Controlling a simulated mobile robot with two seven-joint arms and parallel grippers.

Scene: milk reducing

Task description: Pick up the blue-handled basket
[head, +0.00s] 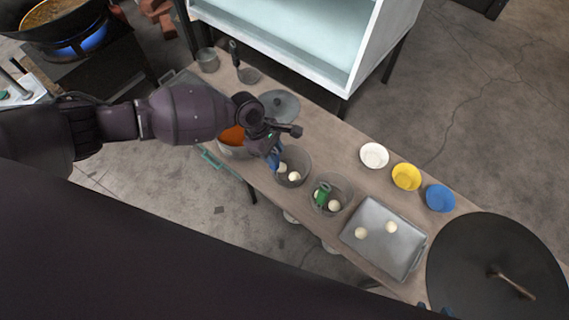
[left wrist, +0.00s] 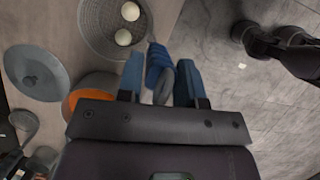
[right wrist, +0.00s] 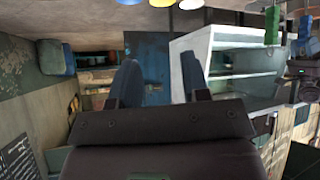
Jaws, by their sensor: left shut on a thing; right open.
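The blue-handled basket (head: 303,158) is a round grey mesh strainer on the table, holding two whitish balls. Its blue handle (head: 274,159) points up toward my left gripper (head: 270,145). In the left wrist view the basket (left wrist: 92,30) is at the top, and its blue handle (left wrist: 158,58) runs down between the fingers of my left gripper (left wrist: 159,82), which is shut on it. My right gripper (right wrist: 159,82) is open and empty in the right wrist view, away from the table. I cannot make it out in the head view.
A green-handled basket (head: 345,187) stands just right of it. An orange-filled pot (head: 232,140) and a grey lid (head: 281,105) are close by. A metal tray (head: 385,250), white (head: 374,155), yellow (head: 406,177) and blue (head: 440,198) bowls stand further right.

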